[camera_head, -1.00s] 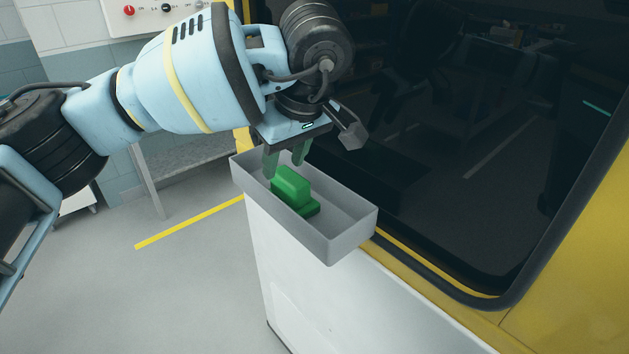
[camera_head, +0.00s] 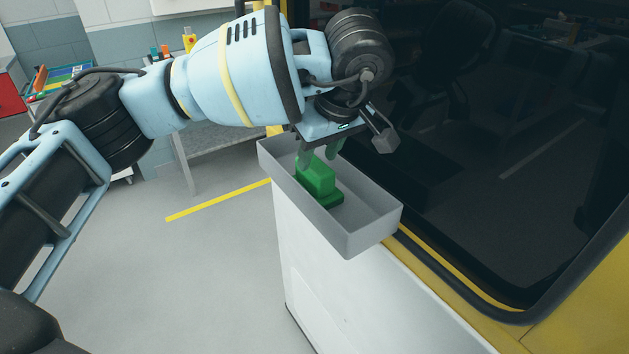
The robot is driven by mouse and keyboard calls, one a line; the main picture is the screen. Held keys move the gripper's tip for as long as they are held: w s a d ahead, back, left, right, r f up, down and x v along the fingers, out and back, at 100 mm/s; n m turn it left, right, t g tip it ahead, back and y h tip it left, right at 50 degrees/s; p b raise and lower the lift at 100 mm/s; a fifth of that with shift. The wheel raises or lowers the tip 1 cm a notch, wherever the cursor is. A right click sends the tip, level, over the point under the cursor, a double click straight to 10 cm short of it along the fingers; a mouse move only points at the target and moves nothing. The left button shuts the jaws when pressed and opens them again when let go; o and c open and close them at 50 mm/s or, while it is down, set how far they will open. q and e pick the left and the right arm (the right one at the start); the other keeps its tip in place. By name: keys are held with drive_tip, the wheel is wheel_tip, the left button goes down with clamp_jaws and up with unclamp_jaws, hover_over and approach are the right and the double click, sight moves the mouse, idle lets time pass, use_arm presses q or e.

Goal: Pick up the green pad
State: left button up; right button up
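The green pad (camera_head: 316,178) is in a grey open tray (camera_head: 375,236), towards the tray's far end. A second, darker green piece (camera_head: 331,199) shows low beside it, partly covered by it. My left gripper (camera_head: 319,156) points down into the tray at the far side of the green pad. Its two dark greenish fingers are apart, with their tips close to the pad's upper edge. The pad partly hides the tips, so contact is unclear. My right gripper is not in view.
The tray sits on top of a white panel (camera_head: 305,255), beside a dark window (camera_head: 480,180) in a yellow frame (camera_head: 585,310). A bench (camera_head: 215,150) with small coloured items stands behind. Grey floor with a yellow line (camera_head: 218,200) is clear at left.

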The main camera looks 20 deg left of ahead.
sight(315, 164)
use_arm(q)
drive_tip(key=x, duration=0.4)
drive_tip(key=shift+f, duration=0.2)
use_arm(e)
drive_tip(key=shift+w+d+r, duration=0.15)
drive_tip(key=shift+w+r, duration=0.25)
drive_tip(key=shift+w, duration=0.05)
use_arm(q)
drive_tip(key=c, duration=0.7)
drive_tip(key=shift+r, duration=0.2)
